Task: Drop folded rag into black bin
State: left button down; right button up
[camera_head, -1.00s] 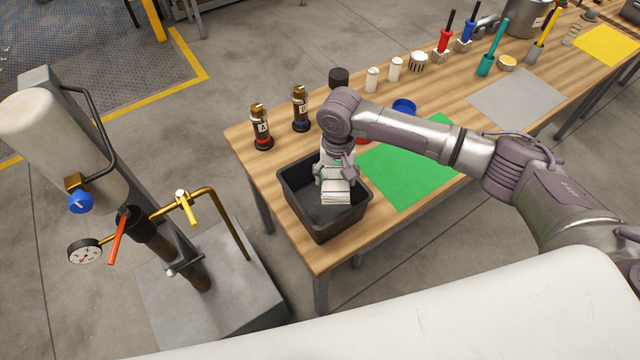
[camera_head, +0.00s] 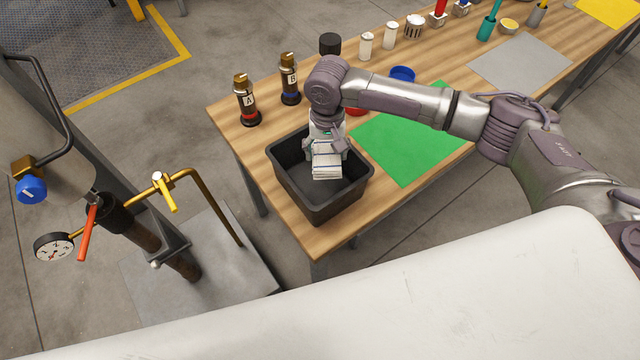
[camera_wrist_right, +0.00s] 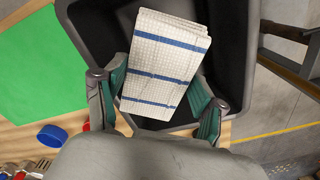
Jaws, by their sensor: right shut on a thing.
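The folded rag (camera_head: 327,163) is white with blue stripes. My right gripper (camera_head: 326,146) is shut on it, and it shows over the open top of the black bin (camera_head: 285,177). In the right wrist view the rag (camera_wrist_right: 165,60) sits between the two fingers of the gripper (camera_wrist_right: 160,92), with the dark bin (camera_wrist_right: 235,60) behind it. The bin stands at the near left corner of the wooden table. How high the rag is above the bin floor is hard to tell. My left gripper is not in view.
A green mat (camera_head: 410,140) lies right of the bin. Bottles A (camera_head: 246,101) and B (camera_head: 289,80) stand behind it, with a black-capped container (camera_head: 330,46) and white cylinders (camera_head: 366,46). A gauge and valve stand (camera_head: 165,190) is to the left on the floor.

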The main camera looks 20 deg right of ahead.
jog(key=shift+s+f, duration=0.1)
jog(key=shift+s, duration=0.05)
jog(key=o, duration=1.1)
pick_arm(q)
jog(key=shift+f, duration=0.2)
pick_arm(e)
notch_tip(320, 180, up, 12)
